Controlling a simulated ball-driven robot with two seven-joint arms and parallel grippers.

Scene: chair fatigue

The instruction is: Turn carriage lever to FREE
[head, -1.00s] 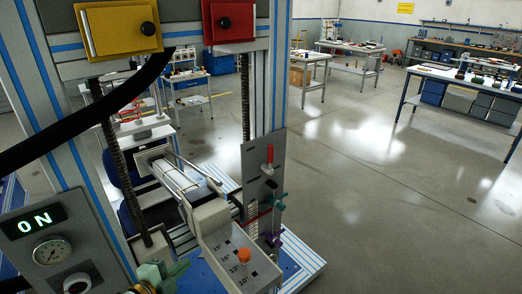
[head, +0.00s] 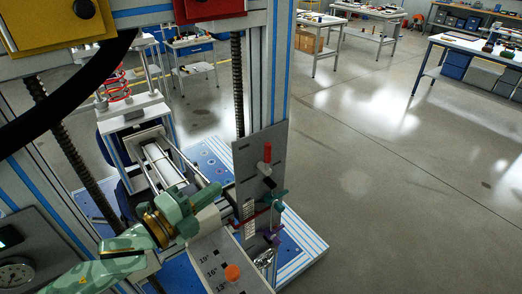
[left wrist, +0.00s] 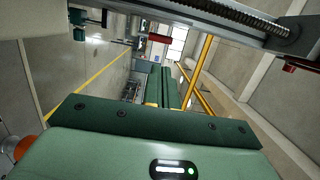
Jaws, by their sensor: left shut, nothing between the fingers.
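A grey upright plate (head: 248,160) stands on the right side of the test rig. It carries a lever with a red grip (head: 267,153), pointing up, and a teal handle (head: 272,196) lower down. I cannot read any FREE marking. My left gripper (head: 212,193) comes in from the lower left, a little left of the plate. Its dark green fingers (left wrist: 165,88) are shut and empty in the left wrist view. A small red piece (left wrist: 158,38) shows beyond the fingers there; I cannot tell if it is the lever grip. My right gripper is not in view.
An orange knob (head: 232,272) sits on an angle-marked panel just below the left gripper. Threaded rods (head: 239,85) and frame posts (head: 277,70) surround the carriage. A yellow box (head: 60,22) and a red box (head: 208,8) are overhead. Open floor (head: 400,190) lies to the right.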

